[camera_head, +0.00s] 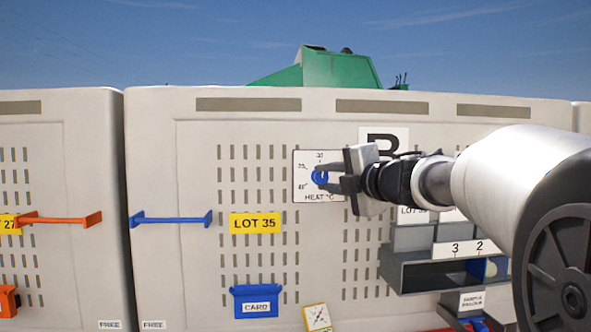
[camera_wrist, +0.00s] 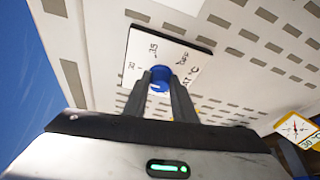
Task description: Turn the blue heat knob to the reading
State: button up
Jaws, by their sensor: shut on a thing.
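The blue heat knob (camera_head: 319,177) sits on a white dial plate (camera_head: 304,188) marked "HEAT °C" on the beige cabinet front. The plate shows printed temperature marks around the knob. In the wrist view the knob (camera_wrist: 160,76) lies between the tips of my gripper (camera_wrist: 162,88), which is shut on it. My gripper (camera_head: 327,178) reaches in from the right in the head view and hides the right part of the plate. A dial card (camera_head: 318,318) with a needle and a "°C" reading is at the lower cabinet; it also shows in the wrist view (camera_wrist: 297,130), where it seems to read 30 °C.
A blue handle bar (camera_head: 170,219) and a yellow "LOT 35" label (camera_head: 255,223) are left of the dial. A blue "CARD" holder (camera_head: 256,301) is below. Grey numbered bins (camera_head: 420,277) stand out from the cabinet at lower right, under my arm.

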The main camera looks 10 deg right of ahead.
jog(key=shift+r+n+p, duration=0.15)
jog(key=shift+n+p, duration=0.15)
jog(key=shift+n, duration=0.1)
jog(key=o, duration=1)
jog(key=shift+o, duration=0.2)
